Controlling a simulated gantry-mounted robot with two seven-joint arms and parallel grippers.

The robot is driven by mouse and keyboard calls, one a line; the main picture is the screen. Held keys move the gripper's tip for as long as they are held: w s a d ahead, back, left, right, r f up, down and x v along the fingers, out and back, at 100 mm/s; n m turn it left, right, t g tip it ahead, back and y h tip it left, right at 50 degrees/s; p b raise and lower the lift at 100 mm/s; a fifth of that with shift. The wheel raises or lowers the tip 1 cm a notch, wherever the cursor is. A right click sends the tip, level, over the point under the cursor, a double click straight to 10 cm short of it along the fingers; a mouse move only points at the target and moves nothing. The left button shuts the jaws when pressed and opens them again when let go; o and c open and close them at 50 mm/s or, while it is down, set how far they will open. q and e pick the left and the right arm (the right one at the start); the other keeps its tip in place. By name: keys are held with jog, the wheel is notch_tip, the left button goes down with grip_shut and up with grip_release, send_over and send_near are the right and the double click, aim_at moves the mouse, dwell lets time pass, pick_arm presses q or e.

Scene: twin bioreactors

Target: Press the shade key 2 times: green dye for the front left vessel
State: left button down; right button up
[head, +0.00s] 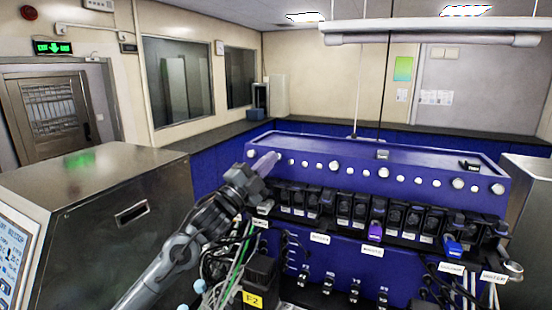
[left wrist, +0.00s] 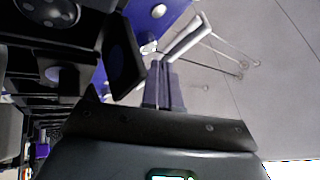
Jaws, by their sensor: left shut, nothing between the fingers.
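My left gripper (head: 272,160) reaches in from the left to the left end of the blue bioreactor console (head: 400,157). In the left wrist view the closed fingers (left wrist: 164,85) point up beside a dark module (left wrist: 122,58), with bare blue surface and a white knob beyond. I cannot pick out the shade key, the green dye or the front left vessel by sight. My right gripper is not in view.
A row of black pump-like modules (head: 343,210) runs along the console, with white labels below. A purple module (head: 376,232) and a blue one (head: 453,246) stand out. Tubes and cables hang below. A steel cabinet (head: 110,225) stands at the left.

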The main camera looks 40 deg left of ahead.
pick_arm(q)
jog(key=shift+w, duration=0.1)
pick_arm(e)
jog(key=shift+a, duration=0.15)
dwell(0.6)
pick_arm(q)
jog(key=shift+w, duration=0.1)
jog(key=shift+w+a+f, duration=0.1)
jog(key=shift+w+f, duration=0.05)
jog(key=shift+w, duration=0.05)
jog(key=shift+w, duration=0.1)
dwell(0.5)
